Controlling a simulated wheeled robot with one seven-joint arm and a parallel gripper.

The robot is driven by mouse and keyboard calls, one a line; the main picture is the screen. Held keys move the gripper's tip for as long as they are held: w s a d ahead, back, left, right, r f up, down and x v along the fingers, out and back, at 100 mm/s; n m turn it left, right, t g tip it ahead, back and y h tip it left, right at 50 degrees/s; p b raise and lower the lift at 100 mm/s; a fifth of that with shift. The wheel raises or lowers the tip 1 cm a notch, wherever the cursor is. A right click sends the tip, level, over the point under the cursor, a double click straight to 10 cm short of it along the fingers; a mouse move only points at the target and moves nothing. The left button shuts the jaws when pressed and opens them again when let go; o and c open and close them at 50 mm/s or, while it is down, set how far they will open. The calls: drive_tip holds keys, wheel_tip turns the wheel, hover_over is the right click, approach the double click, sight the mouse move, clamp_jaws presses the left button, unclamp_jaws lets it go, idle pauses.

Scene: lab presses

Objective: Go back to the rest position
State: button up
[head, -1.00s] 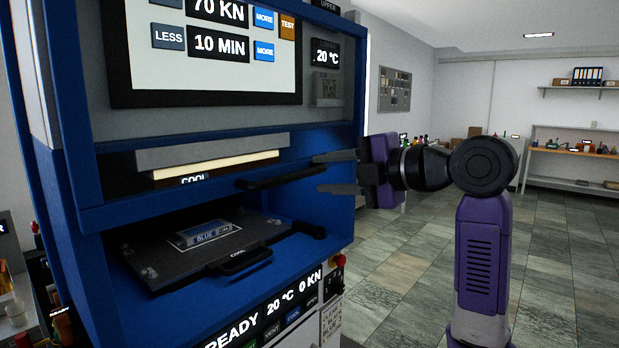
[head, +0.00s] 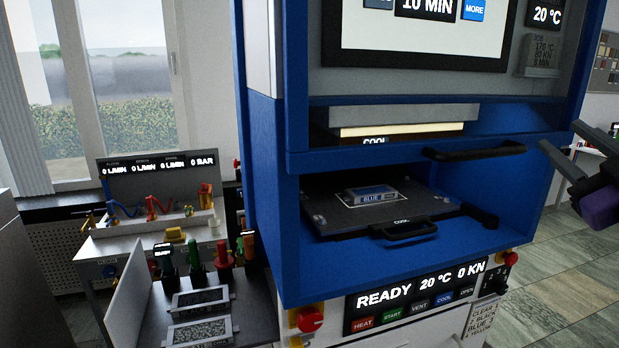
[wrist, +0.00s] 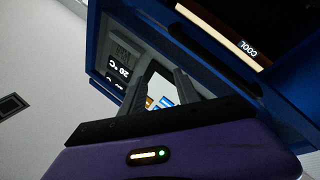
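My gripper (head: 575,152) is at the right edge of the head view, beside the blue press (head: 270,190). Its two fingers are spread apart with nothing between them. The wrist view also shows the two grey fingers (wrist: 160,90) apart, with part of the press screen visible between them. The gripper is clear of the press's black upper handle (head: 473,152). Most of my arm is out of the head view.
The lower press bay is open; a dark plate (head: 335,214) with a blue-labelled block (head: 372,194) lies inside. A side table (head: 255,300) with trays and several coloured-handled tools stands left. Tiled floor (head: 560,270) is free at right.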

drive_tip(key=s+a+f+m+h, duration=0.2)
drive_tip(key=s+a+f+m, duration=0.15)
drive_tip(key=f, duration=0.45)
drive_tip(key=s+a+f+m+h, duration=0.1)
drive_tip(key=s+a+f+m, duration=0.1)
drive_tip(key=s+f+m, duration=0.45)
drive_tip(key=s+a+f+m+h, duration=0.1)
drive_tip(key=s+a+f+h, duration=0.15)
drive_tip(key=f, duration=0.75)
drive_tip(key=s+a+f+n+g+y, duration=0.1)
drive_tip(key=s+a+f, duration=0.3)
drive_tip(key=s, duration=0.5)
drive_tip(key=s+a+f+n+g+y, duration=0.1)
drive_tip(key=s+a+f+g+y, duration=0.2)
drive_tip(key=s+f, duration=0.4)
drive_tip(key=s+a+f+n+g+y, duration=0.1)
drive_tip(key=s+a+f, duration=0.5)
drive_tip(key=s, duration=0.6)
drive_tip(key=shift+g+y, duration=0.85)
drive_tip(key=shift+g, duration=0.05)
